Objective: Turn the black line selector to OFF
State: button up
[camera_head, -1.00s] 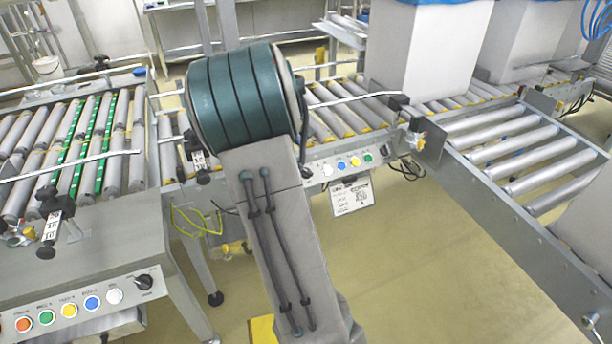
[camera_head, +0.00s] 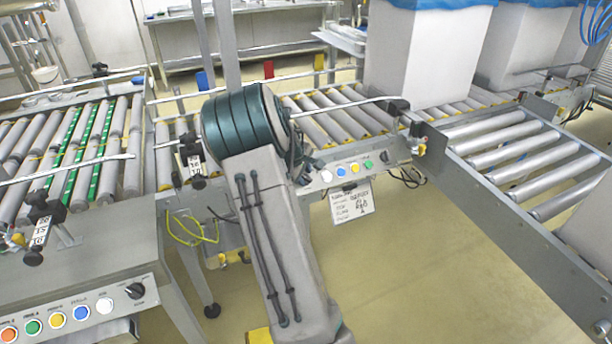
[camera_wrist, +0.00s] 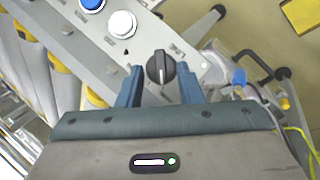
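The black line selector (camera_wrist: 160,68) is a round knob with a raised grip and a pale mark, on a grey panel in the wrist view. My gripper (camera_wrist: 160,88) is open, its two blue fingers on either side of the knob. I see gaps between fingers and knob; contact is not clear. Another black selector (camera_head: 135,290) sits on the left panel.
A white button (camera_wrist: 122,24) and a blue button (camera_wrist: 92,3) are beside the knob. Yellow-green cables (camera_head: 192,230) hang below the conveyor. A hanging sign (camera_head: 352,203) is below the middle panel. A large box (camera_head: 415,55) stands on the rollers. The floor (camera_head: 440,270) at right is clear.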

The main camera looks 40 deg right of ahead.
grip_shut()
